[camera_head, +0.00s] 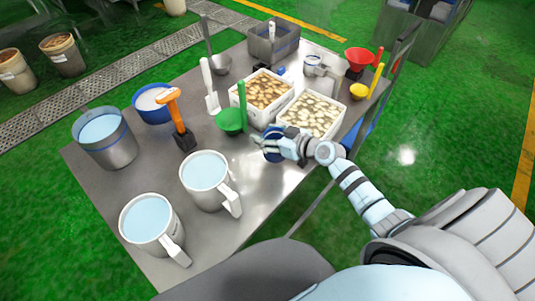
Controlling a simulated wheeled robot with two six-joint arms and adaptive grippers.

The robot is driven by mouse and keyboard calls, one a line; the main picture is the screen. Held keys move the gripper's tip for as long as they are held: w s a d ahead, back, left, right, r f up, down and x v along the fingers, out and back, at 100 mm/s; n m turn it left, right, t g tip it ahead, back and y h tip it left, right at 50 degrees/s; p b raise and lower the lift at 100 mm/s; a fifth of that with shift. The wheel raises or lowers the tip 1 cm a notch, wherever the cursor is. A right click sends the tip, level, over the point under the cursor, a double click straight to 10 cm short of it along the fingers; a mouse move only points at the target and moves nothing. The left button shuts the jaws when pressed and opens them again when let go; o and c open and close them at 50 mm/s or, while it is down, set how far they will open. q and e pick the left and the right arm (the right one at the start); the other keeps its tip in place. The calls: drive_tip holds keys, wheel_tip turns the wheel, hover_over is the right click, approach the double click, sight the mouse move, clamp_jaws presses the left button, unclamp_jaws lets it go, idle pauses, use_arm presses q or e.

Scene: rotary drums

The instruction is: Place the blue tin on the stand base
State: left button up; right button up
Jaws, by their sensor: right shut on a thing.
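A small dark blue tin (270,146) is at the right front side of the metal table, just in front of the white bin of pale pieces. My right gripper (281,147) reaches in from the right and is shut on the tin. Its fingers cover part of the tin, and I cannot tell whether the tin touches the table. I cannot make out a stand base with certainty. My left gripper is not in view.
On the metal table (262,187) are two white bins (336,126) (244,111), a green scoop (231,121), an orange-handled tool (179,122), white jugs (205,181) (150,224), a metal bucket (106,140) and a blue bowl (153,110). The table front right of the jugs is clear.

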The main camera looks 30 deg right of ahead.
wheel_tip(320, 180, down, 5)
drive_tip(key=b, duration=0.3)
drive_tip(key=shift+r, duration=0.3)
drive_tip(key=o, duration=1)
drive_tip(key=shift+f, duration=0.15)
drive_tip(key=o, duration=0.4)
drive_tip(key=shift+o, duration=0.2)
